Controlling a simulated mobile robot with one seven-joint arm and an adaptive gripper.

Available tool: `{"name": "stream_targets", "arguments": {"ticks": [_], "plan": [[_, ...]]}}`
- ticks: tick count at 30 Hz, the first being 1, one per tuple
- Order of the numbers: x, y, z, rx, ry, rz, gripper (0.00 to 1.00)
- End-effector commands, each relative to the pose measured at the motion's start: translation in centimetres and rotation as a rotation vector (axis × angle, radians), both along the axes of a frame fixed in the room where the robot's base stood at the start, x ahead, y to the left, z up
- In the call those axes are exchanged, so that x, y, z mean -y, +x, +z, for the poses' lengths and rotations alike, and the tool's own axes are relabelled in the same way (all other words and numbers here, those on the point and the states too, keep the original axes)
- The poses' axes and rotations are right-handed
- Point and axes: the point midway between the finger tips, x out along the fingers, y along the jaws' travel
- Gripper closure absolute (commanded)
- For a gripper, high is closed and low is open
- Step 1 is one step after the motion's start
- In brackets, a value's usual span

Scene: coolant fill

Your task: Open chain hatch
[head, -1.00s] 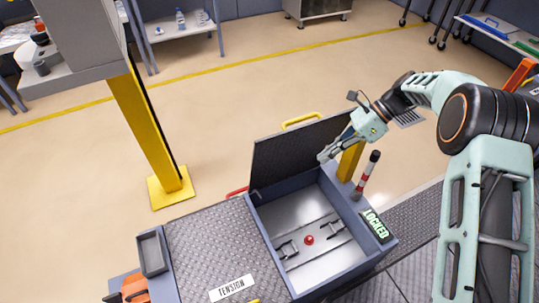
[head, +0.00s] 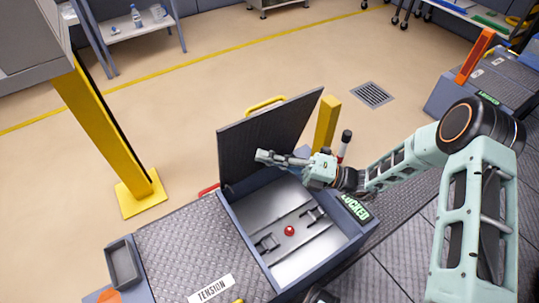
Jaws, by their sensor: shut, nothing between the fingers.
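The chain hatch lid (head: 265,138) stands raised at the back of its box, its dark textured inner face toward me, with a yellow handle (head: 266,104) at its top edge. The open box (head: 318,262) shows a metal floor with dark brackets and a small red knob (head: 289,231). My gripper (head: 259,157) is shut and empty. It is in front of the lid's inner face, above the box; I cannot tell whether it touches the lid.
A LOCKED sign (head: 354,208) is on the box's right side. A yellow post (head: 326,123) and a dark-topped red-and-white stick (head: 344,146) stand behind my wrist. A plate labelled TENSION (head: 211,289) and a small grey tray (head: 123,264) lie left. The floor behind is clear.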

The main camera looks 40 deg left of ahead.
Motion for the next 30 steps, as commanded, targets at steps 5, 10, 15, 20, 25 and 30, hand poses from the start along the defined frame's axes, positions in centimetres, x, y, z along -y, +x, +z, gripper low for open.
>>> {"name": "stream_targets", "arguments": {"ticks": [5, 10, 15, 20, 25, 30], "plan": [[-3.6, -2.0, 0.6, 0.003, 0.001, 0.007, 1.0], [-6.5, -2.6, 1.2, 0.007, 0.0, 0.003, 1.0], [-8.4, -1.8, 1.8, 0.006, 0.0, 0.002, 1.0], [-9.1, -1.6, 2.1, 0.005, 0.0, 0.002, 1.0], [-9.2, -1.5, 2.2, 0.004, -0.001, 0.001, 1.0], [-9.2, -1.5, 2.2, 0.003, -0.001, 0.002, 1.0]]}}
